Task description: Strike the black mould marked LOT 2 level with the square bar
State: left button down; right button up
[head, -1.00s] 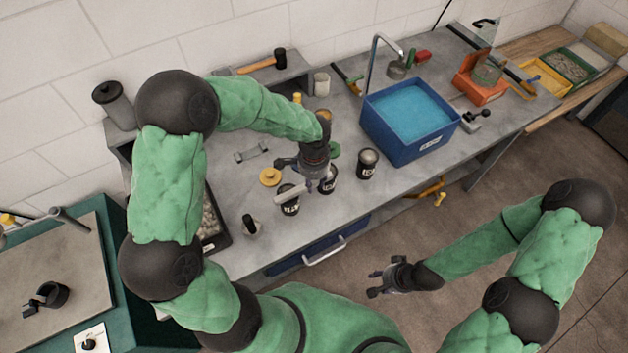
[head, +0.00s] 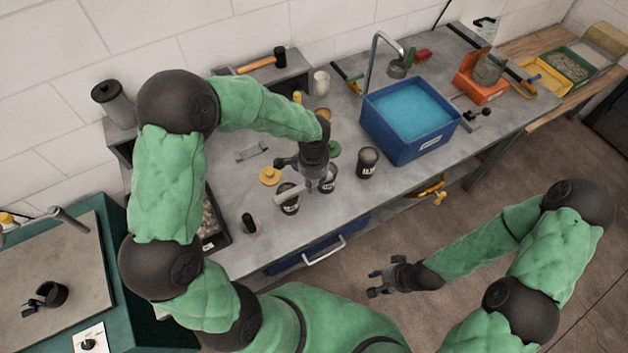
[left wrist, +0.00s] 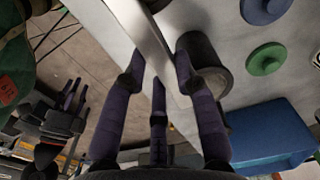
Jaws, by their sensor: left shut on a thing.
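My left gripper (head: 312,184) is shut on the pale square bar (head: 289,195), held low over the front of the grey bench. The bar also runs between my fingers in the left wrist view (left wrist: 146,32). Three black moulds with white labels stand in a row: a left one (head: 289,206) under the bar's end, a middle one (head: 329,184) beside the gripper and partly hidden, and a right one (head: 367,163). The labels are too small to read, so I cannot tell which is LOT 2. My right gripper (head: 378,283) is open and empty, away from the bench.
A blue tub (head: 410,138) of blue water stands right of the moulds. A yellow disc (head: 270,176) lies behind them, and a small black-topped object (head: 249,223) stands to the left. A shelf with a hammer (head: 262,64) is at the back.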

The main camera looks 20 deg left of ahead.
pick_arm(q)
jog(key=shift+w+a, duration=0.6)
jog(key=shift+a, duration=0.1)
jog(key=shift+w+a, duration=0.15)
jog(key=shift+a, duration=0.05)
jog(key=shift+w+a, duration=0.2)
jog(key=shift+a, duration=0.05)
dwell(0.4)
jog(key=shift+s+d+r, duration=0.1)
jog(key=shift+s+d, duration=0.4)
jog(key=shift+d, duration=0.1)
dwell(0.4)
jog(key=shift+s+d, duration=0.3)
jog(key=shift+d, duration=0.1)
jog(key=shift+s+d+b, duration=0.2)
jog(key=shift+b, duration=0.15)
jog(key=shift+w+a, duration=0.65)
jog(key=shift+a, duration=0.1)
dwell(0.6)
jog(key=shift+w+a, duration=0.15)
jog(key=shift+a, duration=0.05)
jog(key=shift+w+a, duration=0.25)
jog(key=shift+a, duration=0.05)
